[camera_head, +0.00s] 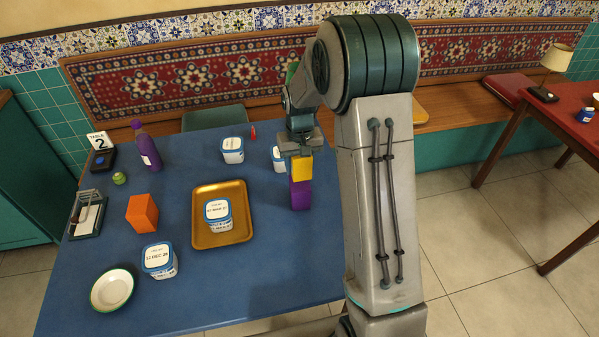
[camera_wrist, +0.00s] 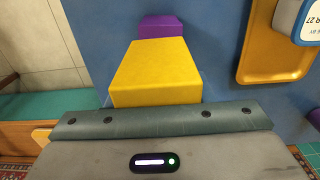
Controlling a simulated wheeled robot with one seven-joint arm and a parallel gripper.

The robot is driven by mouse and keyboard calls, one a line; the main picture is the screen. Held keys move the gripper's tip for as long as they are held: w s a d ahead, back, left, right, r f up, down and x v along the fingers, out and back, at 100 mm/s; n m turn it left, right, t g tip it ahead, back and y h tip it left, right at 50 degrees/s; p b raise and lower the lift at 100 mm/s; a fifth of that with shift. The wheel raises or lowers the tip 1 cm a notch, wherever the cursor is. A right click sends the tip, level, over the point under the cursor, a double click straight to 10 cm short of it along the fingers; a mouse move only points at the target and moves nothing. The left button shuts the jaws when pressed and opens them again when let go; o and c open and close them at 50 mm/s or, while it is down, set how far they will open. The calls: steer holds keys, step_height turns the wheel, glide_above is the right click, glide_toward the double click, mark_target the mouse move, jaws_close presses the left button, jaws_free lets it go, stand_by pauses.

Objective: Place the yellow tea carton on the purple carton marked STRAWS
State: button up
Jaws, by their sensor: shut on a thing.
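The yellow tea carton (camera_head: 301,169) is in my gripper (camera_head: 300,152), near the table's right side. The purple carton (camera_head: 300,195) shows just below it in the head view; no marking on it is readable. In the wrist view the yellow carton (camera_wrist: 158,72) fills the middle, in front of my gripper (camera_wrist: 155,106), and covers part of the purple carton (camera_wrist: 160,27). The yellow carton appears over or close to the purple one; I cannot tell whether they touch. The fingertips are mostly hidden.
A golden tray (camera_head: 203,237) holding a white tub (camera_head: 218,210) lies left of the cartons. An orange box (camera_head: 142,213), another tub (camera_head: 160,260), a bowl (camera_head: 113,289) and a purple bottle (camera_head: 147,150) stand farther left. Tubs (camera_head: 232,150) also stand behind. The blue table (camera_head: 285,285) is clear in front.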

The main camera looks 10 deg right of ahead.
mark_target(300, 175)
steer(key=shift+f, duration=2.05)
steer(key=shift+f, duration=0.15)
steer(key=o, duration=1)
